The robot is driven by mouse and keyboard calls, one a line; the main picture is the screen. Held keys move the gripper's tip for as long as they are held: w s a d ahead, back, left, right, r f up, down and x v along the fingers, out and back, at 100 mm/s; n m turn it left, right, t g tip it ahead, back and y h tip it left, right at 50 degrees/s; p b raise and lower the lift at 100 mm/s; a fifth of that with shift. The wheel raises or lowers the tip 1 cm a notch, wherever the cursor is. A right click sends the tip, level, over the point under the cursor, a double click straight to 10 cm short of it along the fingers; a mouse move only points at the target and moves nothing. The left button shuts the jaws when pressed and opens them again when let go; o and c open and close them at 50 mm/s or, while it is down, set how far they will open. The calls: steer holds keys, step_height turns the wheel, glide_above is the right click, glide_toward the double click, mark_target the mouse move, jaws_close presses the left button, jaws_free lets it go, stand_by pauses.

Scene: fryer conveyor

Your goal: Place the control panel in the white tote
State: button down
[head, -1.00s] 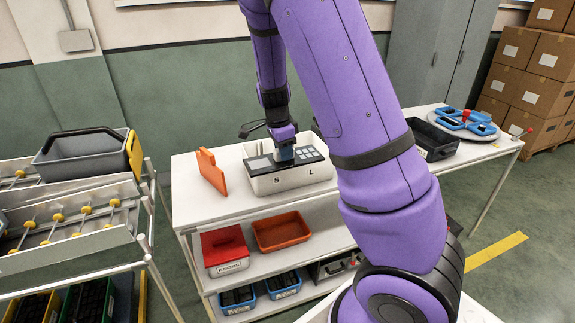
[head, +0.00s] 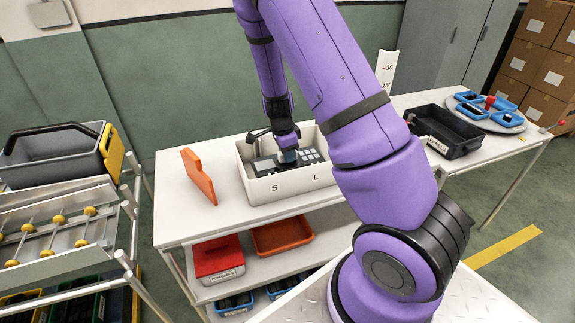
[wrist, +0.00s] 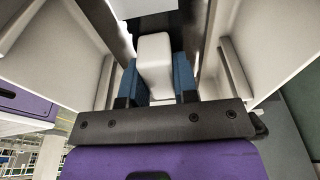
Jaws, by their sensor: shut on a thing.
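The white tote (head: 290,188), marked S and L on its front, stands on the white table. The control panel (head: 311,155), dark with pale buttons, is inside the tote's opening, below the rim. My gripper (head: 288,155) reaches down into the tote over the panel. In the wrist view my gripper (wrist: 157,85) has its blue fingers shut on a pale block (wrist: 155,55), seemingly the panel's grip. The tote's pale walls (wrist: 255,45) rise on both sides there. Whether the panel touches the tote's floor is hidden.
An orange bracket-shaped piece (head: 199,176) stands left of the tote. A black bin (head: 445,138) and a round tray with blue containers (head: 490,118) are to the right. A roller rack with a grey tote (head: 50,160) is at far left. My arm hides the tote's right side.

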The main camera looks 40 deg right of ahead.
steer(key=shift+f, duration=2.4)
steer(key=shift+f, duration=0.1)
steer(key=c, duration=0.9)
jaws_free()
